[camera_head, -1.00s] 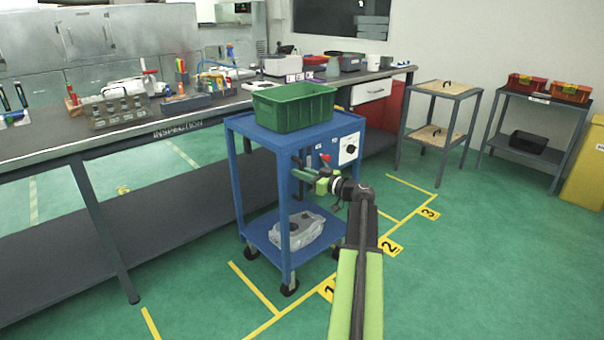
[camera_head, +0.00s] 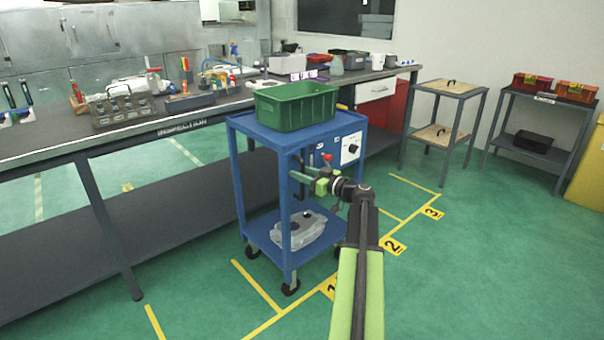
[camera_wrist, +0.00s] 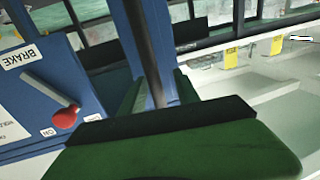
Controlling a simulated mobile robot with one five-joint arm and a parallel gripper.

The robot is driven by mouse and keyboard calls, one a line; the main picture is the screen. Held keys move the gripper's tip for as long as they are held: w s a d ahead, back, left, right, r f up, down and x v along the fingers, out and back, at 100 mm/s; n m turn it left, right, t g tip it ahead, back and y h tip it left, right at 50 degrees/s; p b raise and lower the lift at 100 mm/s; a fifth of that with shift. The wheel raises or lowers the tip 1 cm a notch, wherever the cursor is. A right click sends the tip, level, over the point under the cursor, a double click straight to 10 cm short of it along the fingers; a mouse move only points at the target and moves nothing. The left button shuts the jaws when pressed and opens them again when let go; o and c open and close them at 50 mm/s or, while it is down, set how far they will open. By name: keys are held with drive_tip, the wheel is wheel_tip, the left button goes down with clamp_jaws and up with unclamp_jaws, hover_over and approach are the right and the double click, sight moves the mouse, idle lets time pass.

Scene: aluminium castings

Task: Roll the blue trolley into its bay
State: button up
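The blue trolley (camera_head: 240,180) stands upright before the long bench, with floor markings around its wheels. It carries a green bin (camera_head: 295,107) on top and a grey casting (camera_head: 298,230) on its lower shelf. My gripper (camera_head: 302,178) is at the trolley's near right post. In the wrist view a dark upright handle bar (camera_wrist: 145,50) runs between my green fingers (camera_wrist: 158,88), which look closed around it. Their contact is partly hidden. The brake lever's red knob (camera_wrist: 66,117) is left of the bar, near the ON mark.
Yellow floor lines mark bays numbered 2 (camera_head: 394,245) and 3 (camera_head: 433,213); a partly hidden 1 is nearer. The inspection bench (camera_head: 140,140) runs behind the trolley. A small shelf stand (camera_head: 446,88) is at the back right. Green floor on the right is clear.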

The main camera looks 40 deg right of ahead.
drive_tip(key=s+d, duration=0.2)
drive_tip(key=s, duration=1.5)
drive_tip(key=shift+s, duration=0.15)
